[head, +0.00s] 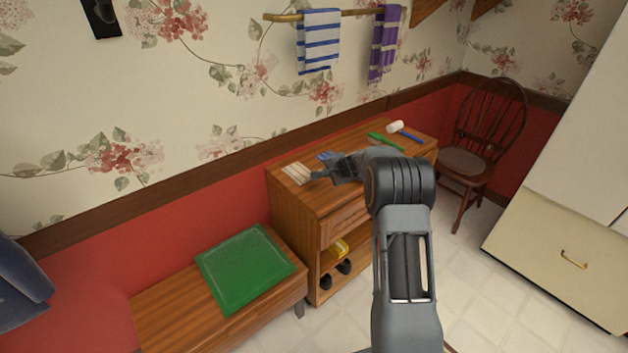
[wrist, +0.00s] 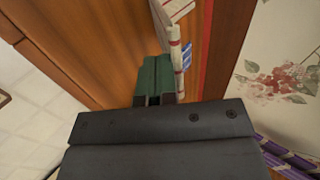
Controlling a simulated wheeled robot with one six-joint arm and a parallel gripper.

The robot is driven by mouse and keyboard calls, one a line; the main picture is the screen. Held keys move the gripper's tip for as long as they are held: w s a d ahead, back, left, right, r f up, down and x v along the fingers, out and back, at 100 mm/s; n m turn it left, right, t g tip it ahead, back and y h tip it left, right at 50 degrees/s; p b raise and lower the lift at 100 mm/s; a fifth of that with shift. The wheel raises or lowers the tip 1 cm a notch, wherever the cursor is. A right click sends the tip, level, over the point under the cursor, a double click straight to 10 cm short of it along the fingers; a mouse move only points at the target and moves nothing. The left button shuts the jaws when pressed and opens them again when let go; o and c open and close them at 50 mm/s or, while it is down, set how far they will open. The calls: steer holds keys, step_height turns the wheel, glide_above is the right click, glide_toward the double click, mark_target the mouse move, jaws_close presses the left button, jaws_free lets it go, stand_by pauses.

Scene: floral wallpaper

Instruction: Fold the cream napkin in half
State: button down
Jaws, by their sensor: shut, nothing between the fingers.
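The cream napkin (head: 297,173) lies at the left end of the wooden cabinet top and shows red stripes in the wrist view (wrist: 177,8). A narrow striped cream strip (wrist: 175,58) runs beside my fingers there; I cannot tell whether it is raised or flat. My gripper (head: 318,175) is low over the cabinet, just right of the napkin. In the wrist view its green fingers (wrist: 154,63) are together with nothing between them. My wrist hides part of the cabinet top.
A small blue item (head: 325,156) lies behind my gripper. A green item (head: 385,142), a white-headed item (head: 394,127) and a blue item (head: 411,137) lie at the right end. A green cushion (head: 246,268) rests on the lower bench. A chair (head: 482,150) stands right.

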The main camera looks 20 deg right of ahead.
steer(key=shift+w+a+r+p, duration=0.35)
steer(key=shift+w+r+p, duration=0.2)
steer(key=shift+w+p, duration=0.25)
steer(key=shift+w+a+r+p, duration=0.35)
steer(key=shift+w+r+p, duration=0.3)
steer(key=shift+p, duration=0.25)
steer(key=shift+w+a+r+p, duration=0.15)
steer(key=shift+w+a+p, duration=0.15)
steer(key=shift+w+p, duration=0.3)
steer(key=shift+w+a+r+p, duration=0.15)
steer(key=shift+w+a+p, duration=0.1)
steer(key=shift+w+p, duration=0.35)
steer(key=w+a+f+p, duration=0.1)
steer(key=w+a+p, duration=0.2)
steer(key=w, duration=0.4)
steer(key=shift+a+f+p, duration=0.15)
steer(key=shift+p, duration=0.2)
steer(key=w+r+v, duration=0.1)
steer(key=v, duration=0.6)
steer(key=shift+s+r, duration=0.25)
steer(key=shift+s, duration=0.05)
